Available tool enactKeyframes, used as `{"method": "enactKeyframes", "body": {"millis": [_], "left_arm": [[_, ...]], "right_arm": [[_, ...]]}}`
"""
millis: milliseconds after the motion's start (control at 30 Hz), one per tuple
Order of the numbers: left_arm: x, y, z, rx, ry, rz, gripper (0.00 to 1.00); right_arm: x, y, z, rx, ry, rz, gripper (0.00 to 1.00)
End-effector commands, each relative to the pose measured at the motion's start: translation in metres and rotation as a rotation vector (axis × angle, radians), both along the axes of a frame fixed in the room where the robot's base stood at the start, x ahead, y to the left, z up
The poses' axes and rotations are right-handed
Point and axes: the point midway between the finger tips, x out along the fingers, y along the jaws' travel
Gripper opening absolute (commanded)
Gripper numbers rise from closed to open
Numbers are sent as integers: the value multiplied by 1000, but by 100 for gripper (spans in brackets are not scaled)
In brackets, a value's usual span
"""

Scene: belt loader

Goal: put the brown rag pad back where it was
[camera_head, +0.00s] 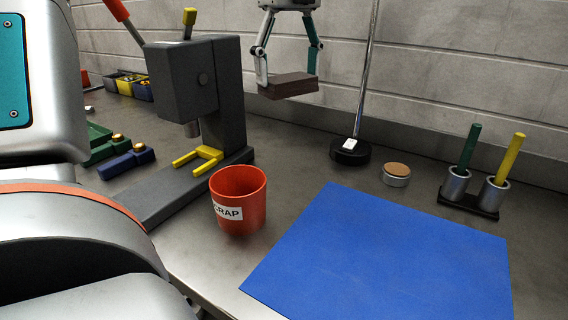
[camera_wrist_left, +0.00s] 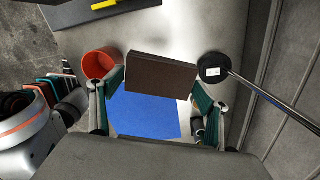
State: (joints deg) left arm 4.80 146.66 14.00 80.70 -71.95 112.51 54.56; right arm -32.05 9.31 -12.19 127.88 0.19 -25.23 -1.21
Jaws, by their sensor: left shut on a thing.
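The brown rag pad (camera_head: 289,87) hangs in the air in the head view, above the back of the bench, in front of the block wall. My left gripper (camera_head: 287,77) comes down from the top edge and is shut on the pad, one finger at each end. In the left wrist view the pad (camera_wrist_left: 158,75) spans between the fingers of my left gripper (camera_wrist_left: 155,82), with the blue mat (camera_wrist_left: 145,114) below and beyond it. The pad looks nearly level and touches nothing else. My right gripper is not in view.
A red scrap cup (camera_head: 238,200) stands left of the blue mat (camera_head: 385,255). A grey press (camera_head: 200,95) is further left. A black round stand (camera_head: 350,152) with a tall rod, a small round tin (camera_head: 396,175) and two holders (camera_head: 473,196) with green and yellow sticks stand behind the mat. The mat is bare.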

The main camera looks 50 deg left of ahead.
Motion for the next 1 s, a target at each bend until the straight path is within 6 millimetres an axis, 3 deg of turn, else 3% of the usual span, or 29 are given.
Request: {"method": "enactKeyframes", "body": {"millis": [200, 600, 800, 1000], "left_arm": [[1, 0, -48, 1, 13, 1, 59], [0, 0, -138, -2, 6, 0, 59], [0, 0, -154, -1, 2, 1, 59], [0, 0, -172, -2, 4, 0, 59]], "right_arm": [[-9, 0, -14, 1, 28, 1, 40], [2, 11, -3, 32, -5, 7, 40], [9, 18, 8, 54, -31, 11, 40], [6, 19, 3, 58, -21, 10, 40]]}}
